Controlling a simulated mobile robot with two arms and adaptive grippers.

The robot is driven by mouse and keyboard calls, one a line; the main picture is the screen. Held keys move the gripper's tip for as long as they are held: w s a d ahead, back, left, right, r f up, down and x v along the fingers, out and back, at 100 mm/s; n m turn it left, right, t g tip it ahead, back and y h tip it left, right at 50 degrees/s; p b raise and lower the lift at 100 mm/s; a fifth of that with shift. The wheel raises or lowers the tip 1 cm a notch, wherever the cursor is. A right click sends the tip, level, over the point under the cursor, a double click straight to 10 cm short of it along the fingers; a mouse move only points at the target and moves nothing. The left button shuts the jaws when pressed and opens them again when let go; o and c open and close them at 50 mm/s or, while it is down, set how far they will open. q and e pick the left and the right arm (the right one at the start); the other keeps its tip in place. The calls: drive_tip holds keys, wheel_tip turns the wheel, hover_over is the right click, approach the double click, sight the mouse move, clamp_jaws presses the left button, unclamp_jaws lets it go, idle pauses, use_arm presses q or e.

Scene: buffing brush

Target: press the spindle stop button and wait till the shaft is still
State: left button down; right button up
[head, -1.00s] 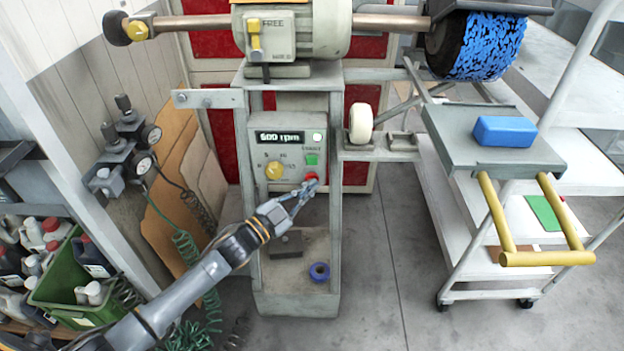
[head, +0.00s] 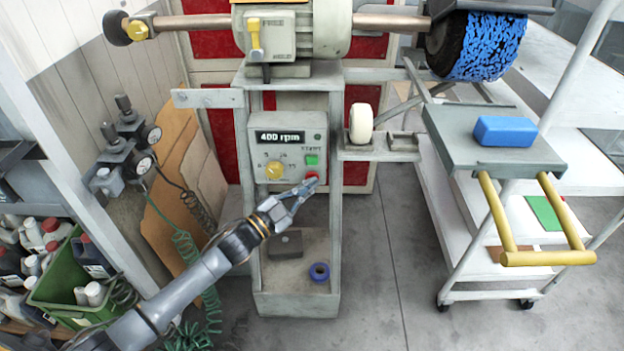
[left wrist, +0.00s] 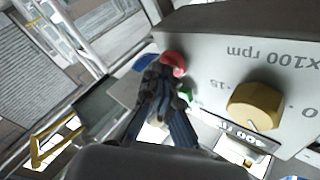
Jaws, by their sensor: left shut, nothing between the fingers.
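The grey control box (head: 262,150) on the machine stand has a display (head: 278,136) reading 400 rpm. Below it are a yellow knob (head: 273,170), a green start button (head: 311,160) and a red stop button (head: 312,176). My left gripper (head: 312,184) is shut and empty, its tips at the red button and partly covering it. In the left wrist view the fingertips (left wrist: 165,68) are right by the red button (left wrist: 174,60); whether they touch is unclear. The shaft (head: 390,22) carries a blue-flecked brush wheel (head: 485,45) at the right. My right gripper is not in view.
A grey shelf with a blue block (head: 505,130) and a yellow handle (head: 548,258) stands right of the box. Gauges (head: 150,134) and a green crate (head: 75,290) are at the left. Floor in front right is clear.

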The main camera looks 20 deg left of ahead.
use_arm(q)
drive_tip(key=shift+s+d+p, duration=0.2)
drive_tip(key=shift+s+p, duration=0.25)
drive_tip(key=shift+s, duration=0.35)
drive_tip(key=s+p, duration=0.1)
drive_tip(key=s, duration=0.1)
drive_tip(key=s+d+p, duration=0.1)
drive_tip(key=s, duration=0.1)
drive_tip(key=shift+s+d, duration=0.2)
drive_tip(key=shift+s, duration=0.2)
idle(0.4)
